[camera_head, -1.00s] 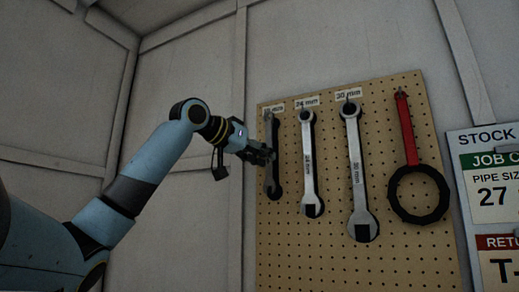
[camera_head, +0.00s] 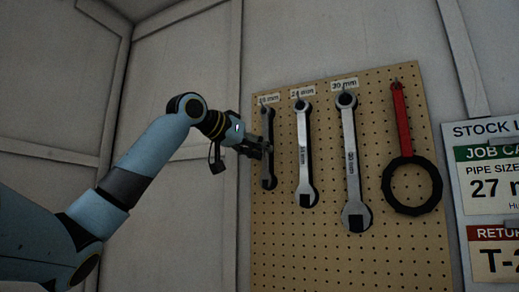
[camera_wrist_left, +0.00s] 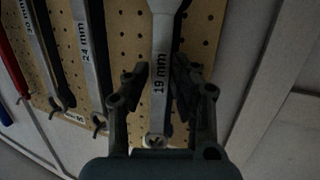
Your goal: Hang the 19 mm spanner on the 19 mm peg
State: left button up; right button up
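The 19 mm spanner (camera_head: 269,175) is upright against the pegboard (camera_head: 330,245), below the leftmost label (camera_head: 268,99). My left gripper (camera_head: 267,148) is at its shaft. In the left wrist view the spanner's marked shaft (camera_wrist_left: 161,75) lies between the two fingers (camera_wrist_left: 160,75), which stand apart with narrow gaps on both sides. The spanner's ring end (camera_wrist_left: 157,141) shows a small hook-like peg tip in it, so it appears to be on the peg. My right gripper is not in view.
The 24 mm spanner (camera_head: 304,150), the 30 mm spanner (camera_head: 351,160) and a red-handled tool with a black ring (camera_head: 401,115) hang to the right. A stock board (camera_head: 490,200) is further right. Plain wall is on the left.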

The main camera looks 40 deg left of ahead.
pick_arm(q)
jog(key=o, duration=0.4)
notch_tip(320, 180, up, 10)
dwell(0.5)
